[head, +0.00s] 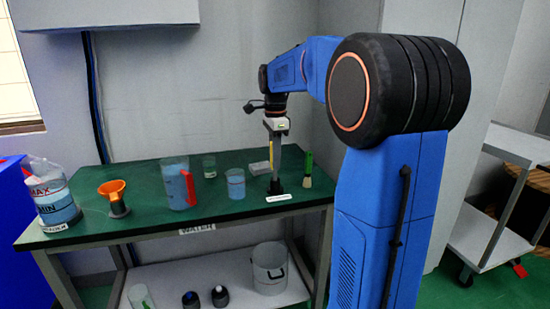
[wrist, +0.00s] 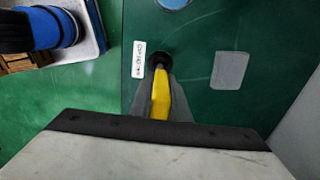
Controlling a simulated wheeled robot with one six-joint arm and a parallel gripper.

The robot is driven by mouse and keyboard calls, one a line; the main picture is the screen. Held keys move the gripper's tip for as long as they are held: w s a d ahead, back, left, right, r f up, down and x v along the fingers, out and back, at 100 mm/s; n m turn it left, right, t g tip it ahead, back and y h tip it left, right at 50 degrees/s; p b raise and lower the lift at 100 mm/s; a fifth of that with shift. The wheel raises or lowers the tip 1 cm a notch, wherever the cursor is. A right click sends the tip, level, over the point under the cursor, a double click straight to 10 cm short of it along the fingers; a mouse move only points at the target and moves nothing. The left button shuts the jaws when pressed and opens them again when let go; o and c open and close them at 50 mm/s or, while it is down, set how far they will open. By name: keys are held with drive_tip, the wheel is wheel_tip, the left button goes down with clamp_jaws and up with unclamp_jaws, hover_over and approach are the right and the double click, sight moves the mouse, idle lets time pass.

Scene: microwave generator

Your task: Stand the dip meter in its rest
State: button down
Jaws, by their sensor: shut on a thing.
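The dip meter is a slim upright stick with a yellow face, seen in the head view (head: 273,152) and in the wrist view (wrist: 160,95). My gripper (head: 275,135) is above the right end of the green bench, pointing down and shut on the meter; its grey fingers flank the yellow part in the wrist view. The rest is a small black round holder on the bench, in the head view (head: 275,187) and the wrist view (wrist: 159,59). The meter's lower end lines up with the rest; I cannot tell whether it is seated inside.
A green-handled brush (head: 308,168) stands close right of the rest, a pale block (head: 259,168) behind it. A beaker (head: 235,184), a red-handled jug (head: 177,184) and an orange funnel (head: 112,189) stand to the left. A white label (wrist: 138,59) lies beside the rest.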

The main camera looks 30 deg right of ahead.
drive_tip(key=shift+f, duration=0.95)
drive_tip(key=c, duration=1.6)
unclamp_jaws()
wheel_tip(320, 180, up, 17)
drive_tip(key=shift+r, duration=0.15)
